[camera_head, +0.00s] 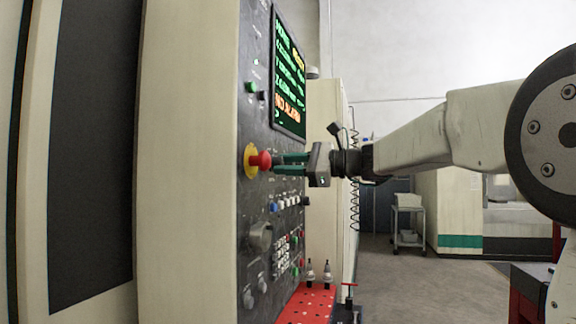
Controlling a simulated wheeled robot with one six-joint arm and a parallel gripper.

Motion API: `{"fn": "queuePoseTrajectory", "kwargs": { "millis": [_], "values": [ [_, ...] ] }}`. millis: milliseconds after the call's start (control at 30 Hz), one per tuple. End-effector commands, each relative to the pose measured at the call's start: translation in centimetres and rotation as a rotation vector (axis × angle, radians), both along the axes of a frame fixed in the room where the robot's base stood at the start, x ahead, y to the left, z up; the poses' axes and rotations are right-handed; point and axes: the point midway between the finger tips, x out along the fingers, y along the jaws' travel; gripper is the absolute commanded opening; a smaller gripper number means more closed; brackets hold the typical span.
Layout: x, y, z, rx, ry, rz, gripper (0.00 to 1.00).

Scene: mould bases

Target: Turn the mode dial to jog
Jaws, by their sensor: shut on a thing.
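My gripper (277,163) reaches in from the right with its two green fingers pointing left at the control panel (258,110). The fingers are shut at the panel face, just beyond the red mushroom button (260,160) with its yellow ring. That button stands nearer the camera and overlaps the fingertips in the picture. The thing between the fingertips appears to be the mode dial, but it is hidden, so its pointer and setting cannot be read.
A lit screen (289,80) is above the gripper. Below are a row of small buttons (290,202), a grey knob (261,236) and two smaller knobs. A red perforated tray (305,303) with tool holders juts out below. Floor to the right is open, with a cart (408,220) behind.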

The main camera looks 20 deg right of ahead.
Motion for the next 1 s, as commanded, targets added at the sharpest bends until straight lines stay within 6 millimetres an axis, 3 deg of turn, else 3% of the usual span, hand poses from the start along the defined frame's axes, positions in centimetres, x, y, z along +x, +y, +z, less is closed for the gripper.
{"fn": "queuePoseTrajectory", "kwargs": {
  "millis": [600,1000],
  "values": [
    [0.06,-0.05,-0.03,-0.335,-0.457,0.001,0.08],
    [0.07,-0.06,-0.01,-0.47,-0.643,0.001,0.08]
  ]
}}
